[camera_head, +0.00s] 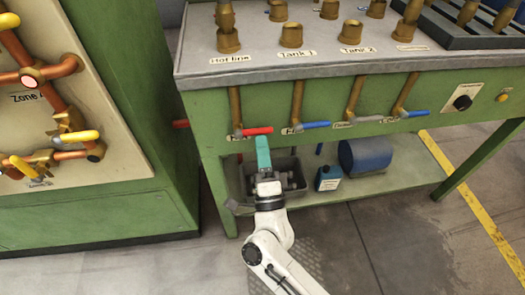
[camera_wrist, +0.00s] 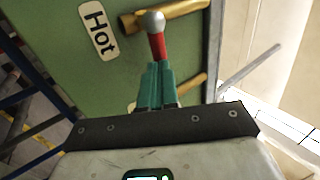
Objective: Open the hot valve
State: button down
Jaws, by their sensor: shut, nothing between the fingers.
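The hot valve has a red lever handle (camera_head: 258,131) on a copper pipe at the left of the green bench front. The lever points right, across the pipe. In the wrist view the red lever (camera_wrist: 157,46) runs from a silver ball-shaped end (camera_wrist: 151,21) down to my fingertips, beside the "Hot" label (camera_wrist: 98,30). My gripper (camera_head: 263,140) has teal fingers, shut together with nothing between them. Its tips (camera_wrist: 158,68) are just below the lever in the head view. They touch it or nearly do; I cannot tell which.
Several blue and one grey-looking lever stand to the right, including a blue lever (camera_head: 317,125). A grey bin (camera_head: 292,168), a blue canister (camera_head: 328,178) and a blue cylinder (camera_head: 366,156) sit on the lower shelf. A green cabinet (camera_head: 130,100) stands left.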

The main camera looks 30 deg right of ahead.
aim_at(255, 130)
jog(key=shift+d+r+n+y, duration=0.1)
jog(key=shift+r+n+y, duration=0.1)
jog(key=shift+n+y, duration=0.3)
jog(key=shift+d+r+n+y, duration=0.15)
jog(key=shift+n+y, duration=0.15)
jog(key=shift+n, duration=0.4)
jog(key=r+n+g+y+p, duration=0.1)
jog(key=n+y+p, duration=0.1)
jog(key=n, duration=0.3)
jog(key=r+n+y+p, duration=0.2)
jog(key=n+y, duration=0.3)
jog(key=a+r+n+g+y+p, duration=0.1)
jog(key=r+n+y+p, duration=0.1)
jog(key=n, duration=0.4)
jog(key=shift+r+g+y, duration=0.2)
jog(key=shift+g+y, duration=0.1)
jog(key=shift+y, duration=0.4)
jog(key=n+g+p, duration=0.1)
jog(key=n+p, duration=0.1)
jog(key=p, duration=0.1)
jog(key=n+g+p, duration=0.1)
jog(key=n+p, duration=0.1)
jog(key=p, duration=0.1)
jog(key=shift+w+a+r+y, duration=0.2)
jog(key=shift+a+y, duration=0.1)
jog(key=shift+a, duration=0.1)
